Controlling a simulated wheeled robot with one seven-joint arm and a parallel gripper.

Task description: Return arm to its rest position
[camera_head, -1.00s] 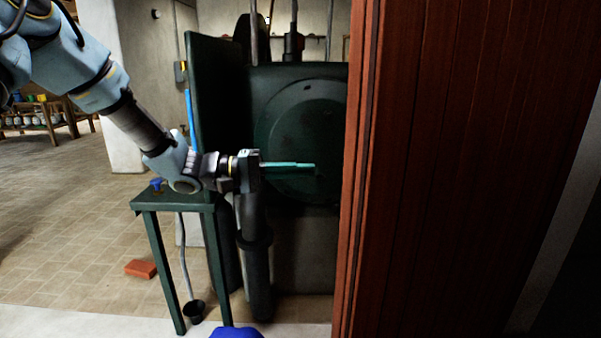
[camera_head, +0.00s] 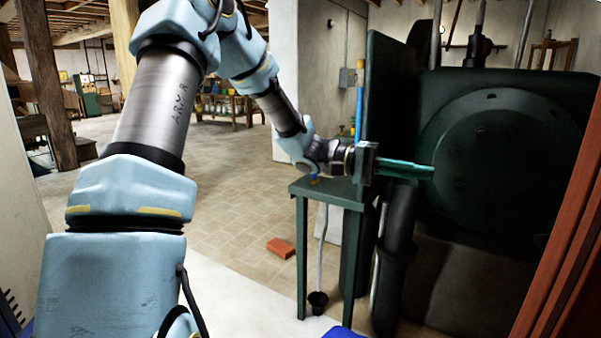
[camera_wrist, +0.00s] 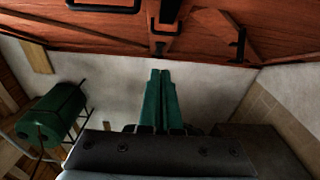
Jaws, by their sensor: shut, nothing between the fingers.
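My gripper (camera_head: 432,170) is shut and empty, its two long green fingers lying together and pointing right in the head view. It is held in the air in front of the large dark green machine (camera_head: 500,150) with a round plate. The fingers also show in the wrist view (camera_wrist: 160,80), side by side, with nothing between them. My arm reaches from the lower left, up and over to the gripper, above a small green table (camera_head: 335,193). The head view does not show clearly how far the fingers are from the machine.
A reddish wooden panel (camera_head: 575,240) stands at the right edge. A brick (camera_head: 281,248) and a small black cup (camera_head: 318,299) are on the floor near the table. A wooden post (camera_head: 45,80) stands at the far left. The tiled floor (camera_head: 225,200) behind my arm is mostly open.

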